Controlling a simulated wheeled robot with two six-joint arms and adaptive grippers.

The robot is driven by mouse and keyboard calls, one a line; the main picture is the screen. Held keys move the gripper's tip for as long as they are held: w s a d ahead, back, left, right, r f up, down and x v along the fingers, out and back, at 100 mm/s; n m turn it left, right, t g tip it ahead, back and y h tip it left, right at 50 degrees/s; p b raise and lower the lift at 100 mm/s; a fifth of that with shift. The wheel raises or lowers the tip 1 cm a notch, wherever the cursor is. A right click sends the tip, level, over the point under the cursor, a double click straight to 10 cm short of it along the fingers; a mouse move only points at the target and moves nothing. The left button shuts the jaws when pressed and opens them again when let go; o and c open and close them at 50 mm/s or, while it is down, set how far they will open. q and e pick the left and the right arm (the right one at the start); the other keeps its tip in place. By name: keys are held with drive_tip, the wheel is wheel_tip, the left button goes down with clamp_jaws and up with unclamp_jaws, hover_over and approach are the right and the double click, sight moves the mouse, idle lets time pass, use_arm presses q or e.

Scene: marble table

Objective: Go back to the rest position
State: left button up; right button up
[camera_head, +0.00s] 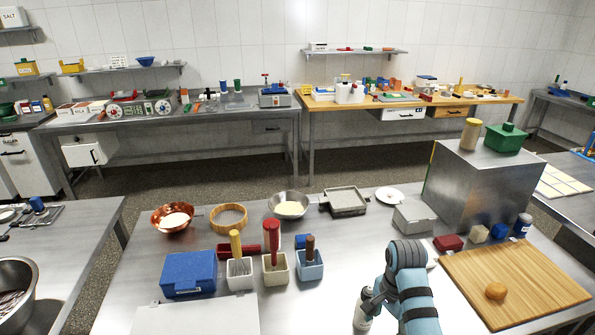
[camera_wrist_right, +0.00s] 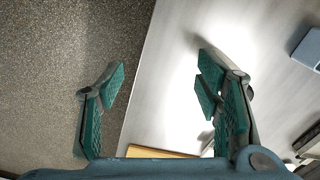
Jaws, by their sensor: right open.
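My right gripper (camera_wrist_right: 160,68) is open and empty in the right wrist view, its teal-padded fingers spread wide apart. It hangs over the edge of the grey worktable (camera_wrist_right: 172,110), with the speckled floor (camera_wrist_right: 60,60) to the left. In the head view my blue and grey right arm rises at the lower middle right, over the front part of the worktable (camera_head: 320,310). The right gripper's fingers cannot be made out there. My left arm and gripper are not in view.
Right of my arm lies a wooden board (camera_head: 530,280) with a round bun (camera_head: 496,291). A steel box (camera_head: 480,190) stands behind. To the left are a blue case (camera_head: 188,274), several tool-holding containers and a copper bowl (camera_head: 160,222). Free table lies between the containers and my arm.

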drive_tip(key=s+d+f+n+b, duration=0.1)
drive_tip(key=s+f+n, duration=0.1)
drive_tip(key=s+f, duration=0.65)
drive_tip(key=s+d+f+n+b, duration=0.1)
drive_tip(key=s+f+n, duration=0.25)
drive_tip(key=f, duration=0.95)
drive_tip(key=s+d+f+n+b, duration=0.2)
drive_tip(key=s+f, duration=0.4)
drive_tip(key=f, duration=0.4)
drive_tip(key=s+d+f+n, duration=0.1)
drive_tip(key=s+f, duration=0.2)
drive_tip(key=s, duration=0.5)
drive_tip(key=s+f+n+b, duration=0.1)
drive_tip(key=s+f, duration=0.3)
drive_tip(key=s, duration=0.4)
drive_tip(key=s+d+f+n+t, duration=0.1)
drive_tip(key=s+f+n, duration=0.2)
drive_tip(key=s, duration=0.6)
drive_tip(key=shift+d+f+h+b, duration=0.3)
drive_tip(key=shift+f+h+b, duration=0.05)
drive_tip(key=shift+h+b, duration=0.05)
drive_tip(key=shift+w, duration=0.1)
